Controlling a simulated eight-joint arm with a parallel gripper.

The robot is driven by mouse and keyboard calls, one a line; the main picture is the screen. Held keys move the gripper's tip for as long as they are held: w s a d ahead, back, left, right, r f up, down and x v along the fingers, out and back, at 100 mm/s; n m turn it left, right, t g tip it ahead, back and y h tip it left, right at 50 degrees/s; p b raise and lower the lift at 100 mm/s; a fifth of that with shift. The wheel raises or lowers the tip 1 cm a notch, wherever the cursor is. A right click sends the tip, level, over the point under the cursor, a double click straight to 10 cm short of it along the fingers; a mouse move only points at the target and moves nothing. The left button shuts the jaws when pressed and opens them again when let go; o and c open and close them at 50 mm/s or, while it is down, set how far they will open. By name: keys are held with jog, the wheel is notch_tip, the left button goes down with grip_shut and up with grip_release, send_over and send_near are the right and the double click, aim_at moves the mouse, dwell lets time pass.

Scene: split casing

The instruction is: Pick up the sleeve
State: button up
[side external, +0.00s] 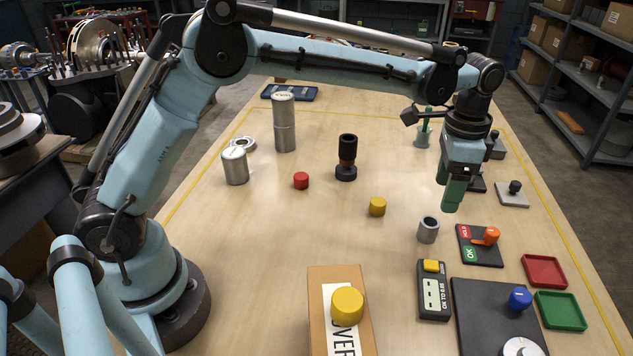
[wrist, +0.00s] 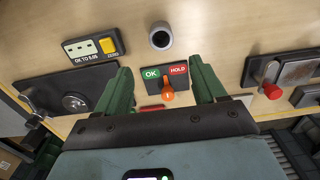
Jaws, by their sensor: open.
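The sleeve is most likely the short grey hollow cylinder (side external: 428,230), which stands upright on the wooden table with its dark bore facing up. It also shows in the wrist view (wrist: 161,37), at the top centre. My gripper (side external: 451,204) has green fingers and hangs above the table, a little up and right of the sleeve in the side view. In the wrist view my gripper (wrist: 162,78) shows its two fingers spread apart with nothing between them. The sleeve is clear of the fingers.
An OK/HOLD block (side external: 479,245) with an orange lever stands beside the sleeve. A gauge box (side external: 433,291) with a yellow button lies nearer the camera. A yellow cap (side external: 377,207) is to the left. Red (side external: 544,271) and green (side external: 560,311) trays are at right.

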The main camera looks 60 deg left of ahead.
aim_at(428, 230)
notch_tip(428, 230, down, 6)
jog(key=shift+r, duration=0.2)
jog(key=shift+s+a+f, duration=0.1)
jog(key=shift+a+f, duration=0.05)
jog(key=shift+f, duration=0.75)
jog(key=shift+s+a+f, duration=0.1)
jog(key=shift+a+f, duration=0.05)
jog(key=shift+f, duration=0.7)
jog(key=shift+s+a+f, duration=0.1)
jog(key=shift+a+f, duration=0.05)
jog(key=shift+f, duration=0.75)
jog(key=shift+c, duration=0.2)
jog(key=c, duration=1.2)
